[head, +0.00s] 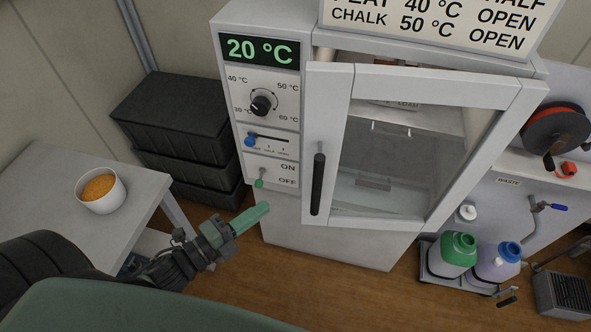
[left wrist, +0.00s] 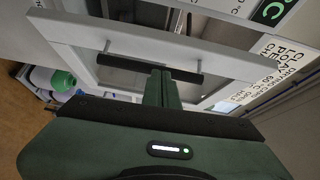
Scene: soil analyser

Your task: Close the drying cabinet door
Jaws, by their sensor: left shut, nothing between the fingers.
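The drying cabinet (head: 285,130) stands in the middle of the head view. Its white-framed glass door (head: 335,110) is ajar, with its left edge standing out from the body and a gap above its top edge. A black vertical bar handle (head: 318,185) is on the door's left side. My left gripper (head: 262,208) is shut and empty, left of and below the handle, apart from it in the head view. In the left wrist view the shut fingers (left wrist: 161,88) point at the door (left wrist: 75,38) and overlap the handle (left wrist: 130,62); contact cannot be told. My right gripper is out of view.
A table (head: 50,150) with a white bowl of orange grains (head: 100,190) is at left. Black crates (head: 175,115) are stacked beside the cabinet. Green (head: 455,255) and white (head: 497,262) bottles stand in a tray at right. Wooden floor lies in front.

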